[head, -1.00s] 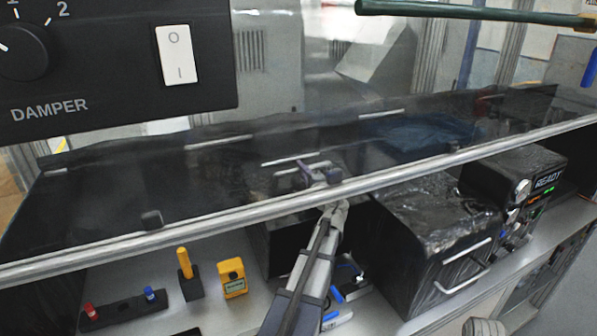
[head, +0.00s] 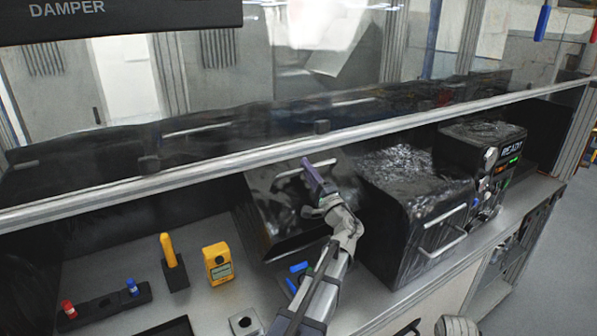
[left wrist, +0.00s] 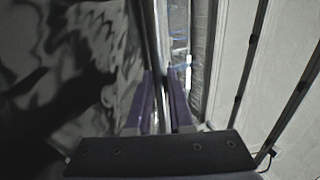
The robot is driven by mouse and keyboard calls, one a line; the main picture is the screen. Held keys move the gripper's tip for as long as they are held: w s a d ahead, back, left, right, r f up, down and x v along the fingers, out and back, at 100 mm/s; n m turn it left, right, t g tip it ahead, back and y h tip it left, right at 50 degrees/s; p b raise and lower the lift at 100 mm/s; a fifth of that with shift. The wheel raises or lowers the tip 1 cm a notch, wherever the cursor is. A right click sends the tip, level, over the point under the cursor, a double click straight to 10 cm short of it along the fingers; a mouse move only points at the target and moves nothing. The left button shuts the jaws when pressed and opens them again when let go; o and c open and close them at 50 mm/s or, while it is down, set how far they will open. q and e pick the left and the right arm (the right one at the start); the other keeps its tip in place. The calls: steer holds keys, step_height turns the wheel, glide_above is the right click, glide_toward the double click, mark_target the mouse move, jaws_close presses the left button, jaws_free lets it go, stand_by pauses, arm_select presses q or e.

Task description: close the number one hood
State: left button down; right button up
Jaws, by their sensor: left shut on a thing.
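The hood (head: 277,222) is a glossy black lid on the left-hand machine, under the glass sash. Its face is tilted and its light bar handle (head: 322,163) is near its top edge. My left gripper (head: 309,172), with purple fingers, is at this handle and shut on it. In the left wrist view the two fingers (left wrist: 158,100) close around a bar, with the dark glossy hood (left wrist: 65,75) filling the left side. No number on the hood is readable. My right gripper is not in view.
A second black housing (head: 400,170) with a lowered handle stands to the right, beside a unit reading READY (head: 512,148). The sash rail (head: 235,160) crosses above the hood. A yellow meter (head: 218,262), a yellow-handled tool (head: 168,250) and a black strip with coloured knobs (head: 100,306) are at left.

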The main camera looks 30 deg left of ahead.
arm_select(q)
steer(key=y+b, duration=0.2)
steer(key=b, duration=0.4)
glide_above(321, 215)
step_height(321, 215, down, 4)
steer(key=shift+r+t, duration=0.1)
steer(key=shift+t, duration=0.3)
steer(key=s+d+f+b, duration=0.4)
steer(key=d+f+b, duration=0.5)
steer(key=f+b, duration=0.2)
steer(key=s+d+f+y+b, duration=0.1)
steer(key=s+d+f+b, duration=0.4)
steer(key=d+f+b, duration=0.4)
steer(key=shift+s+d+f+t+b, duration=0.35)
steer(key=shift+f+b, duration=0.5)
steer(key=shift+b, duration=1.1)
steer(key=c, duration=1)
jaws_free()
steer(key=shift+w+f, duration=0.1)
steer(key=shift+o, duration=1)
